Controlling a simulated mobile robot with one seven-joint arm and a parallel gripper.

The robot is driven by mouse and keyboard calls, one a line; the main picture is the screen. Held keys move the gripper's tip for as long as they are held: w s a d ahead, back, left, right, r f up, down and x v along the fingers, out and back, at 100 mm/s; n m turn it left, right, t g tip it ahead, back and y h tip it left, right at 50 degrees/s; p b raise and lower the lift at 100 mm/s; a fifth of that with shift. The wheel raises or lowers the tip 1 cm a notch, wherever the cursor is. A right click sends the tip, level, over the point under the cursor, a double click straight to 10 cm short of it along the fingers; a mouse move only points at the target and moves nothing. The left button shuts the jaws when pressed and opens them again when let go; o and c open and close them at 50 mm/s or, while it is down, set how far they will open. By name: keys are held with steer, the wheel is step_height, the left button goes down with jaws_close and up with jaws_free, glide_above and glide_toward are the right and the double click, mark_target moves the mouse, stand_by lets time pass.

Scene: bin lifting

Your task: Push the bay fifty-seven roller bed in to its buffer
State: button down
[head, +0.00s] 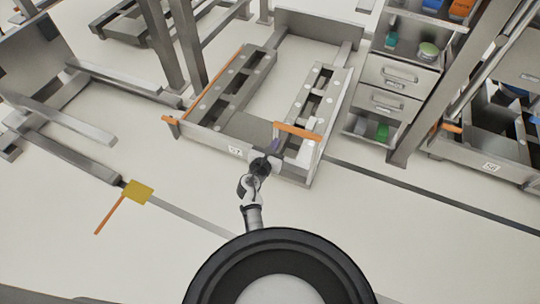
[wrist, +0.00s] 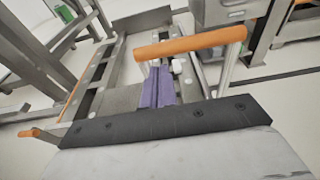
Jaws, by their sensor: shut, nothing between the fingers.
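The bay fifty-seven roller bed (head: 206,134) is a low grey frame with two roller rails, and a small white label on its front plate appears to read 57. An orange bar (head: 298,131) stands over its front right part and also shows in the wrist view (wrist: 190,44). A grey upright plate (head: 320,22), possibly the buffer, closes the far end. My gripper (head: 275,145) is shut and empty at the front plate, just left of the orange bar. Its purple fingers (wrist: 158,88) lie together in the wrist view. Whether they touch the bed is unclear.
A drawer cabinet (head: 390,75) with grey posts stands close on the right. Another bay with a numbered bed (head: 490,167) is at the far right. Grey frames (head: 70,130) stand on the left. A yellow block (head: 138,191) lies on the floor. The front floor is mostly clear.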

mark_target(284, 129)
steer(key=b+x, duration=0.2)
steer(key=x, duration=0.3)
steer(key=shift+w+d+f, duration=0.1)
steer(key=shift+w+d, duration=0.05)
steer(key=shift+w, duration=0.35)
